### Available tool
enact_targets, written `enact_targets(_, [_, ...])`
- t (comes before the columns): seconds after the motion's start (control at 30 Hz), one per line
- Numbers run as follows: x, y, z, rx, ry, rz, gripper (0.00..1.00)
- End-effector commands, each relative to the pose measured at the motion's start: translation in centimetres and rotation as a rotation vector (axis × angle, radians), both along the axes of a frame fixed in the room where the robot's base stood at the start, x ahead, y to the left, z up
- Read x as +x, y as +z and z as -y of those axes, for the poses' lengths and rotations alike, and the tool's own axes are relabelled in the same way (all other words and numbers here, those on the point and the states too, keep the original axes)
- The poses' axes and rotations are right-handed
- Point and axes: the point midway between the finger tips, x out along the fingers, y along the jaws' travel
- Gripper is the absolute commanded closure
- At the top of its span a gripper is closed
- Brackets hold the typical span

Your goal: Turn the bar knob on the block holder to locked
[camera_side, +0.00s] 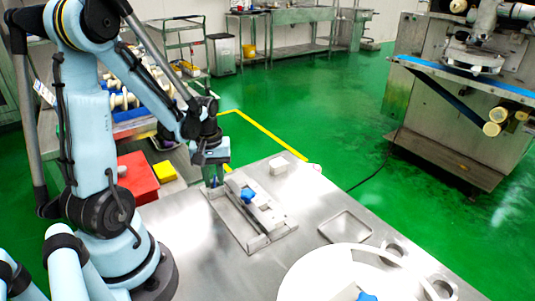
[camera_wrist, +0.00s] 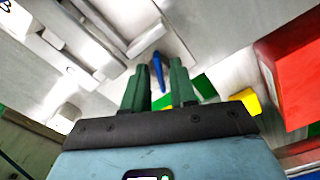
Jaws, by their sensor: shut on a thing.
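The block holder (camera_side: 246,226) is a flat metal plate with pale rails and blocks, lying on the steel table. My gripper (camera_side: 215,182) points down at the holder's far left corner. In the wrist view, the green fingers of my gripper (camera_wrist: 159,66) stand on either side of the blue bar knob (camera_wrist: 157,70) and are shut on it. The bar points away from the gripper, roughly in line with the fingers. In the side view the knob is mostly hidden by the fingers. A separate blue star-shaped knob (camera_side: 247,196) sits on the middle of the holder.
A square tray (camera_side: 345,227) and a large white ring (camera_side: 300,275) lie to the right. A red block (camera_side: 137,178) and a yellow block (camera_side: 164,171) are left of my gripper.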

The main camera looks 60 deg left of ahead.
Motion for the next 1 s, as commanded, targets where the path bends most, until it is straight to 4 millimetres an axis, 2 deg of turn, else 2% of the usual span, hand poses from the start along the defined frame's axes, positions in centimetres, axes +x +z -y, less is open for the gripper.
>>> enact_targets(1.0, [-0.02,0.04,0.0,-0.001,-0.884,-0.001,1.0])
